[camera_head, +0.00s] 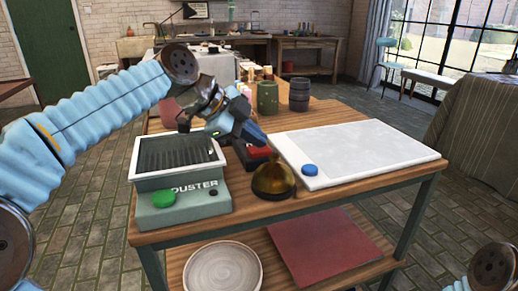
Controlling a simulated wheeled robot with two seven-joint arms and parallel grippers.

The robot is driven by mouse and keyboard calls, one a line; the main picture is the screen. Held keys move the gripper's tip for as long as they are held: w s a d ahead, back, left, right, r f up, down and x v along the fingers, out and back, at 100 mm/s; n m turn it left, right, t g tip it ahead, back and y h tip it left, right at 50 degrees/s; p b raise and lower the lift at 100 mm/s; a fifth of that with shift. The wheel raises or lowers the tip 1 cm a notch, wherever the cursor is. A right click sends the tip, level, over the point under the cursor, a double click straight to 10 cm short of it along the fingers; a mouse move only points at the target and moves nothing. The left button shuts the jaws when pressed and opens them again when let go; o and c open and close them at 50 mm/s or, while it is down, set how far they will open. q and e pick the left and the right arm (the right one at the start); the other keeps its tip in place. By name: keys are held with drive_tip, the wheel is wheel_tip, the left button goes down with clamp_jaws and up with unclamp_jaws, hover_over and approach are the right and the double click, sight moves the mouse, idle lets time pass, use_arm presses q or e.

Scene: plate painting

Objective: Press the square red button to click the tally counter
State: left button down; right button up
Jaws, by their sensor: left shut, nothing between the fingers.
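The tally counter (246,160) is a dark box near the middle of the table, partly hidden by my left gripper and a brown rounded object. Its square red button (259,152) faces up. My left gripper (261,137) is shut and empty, with its blue fingertips pointing down right, just above the red button. I cannot tell whether the tips touch the button. My right gripper is not in view; only a bit of my right arm shows at the lower right corner.
A green box (178,215) marked "DUSTER" with a green button stands left of the counter. The brown rounded object (274,181) stands in front. A white board (365,150) with a blue button lies at right. Dark green (267,97) and grey (299,96) containers stand behind.

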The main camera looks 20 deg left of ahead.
sight(255, 150)
use_arm(q)
drive_tip(key=shift+f, duration=0.2)
drive_tip(key=shift+r, duration=0.1)
drive_tip(key=shift+r+p, duration=0.55)
drive_tip(key=shift+r, duration=0.25)
wheel_tip(255, 150, up, 5)
drive_tip(key=p, duration=0.4)
drive_tip(key=shift+r, duration=0.1)
idle(0.6)
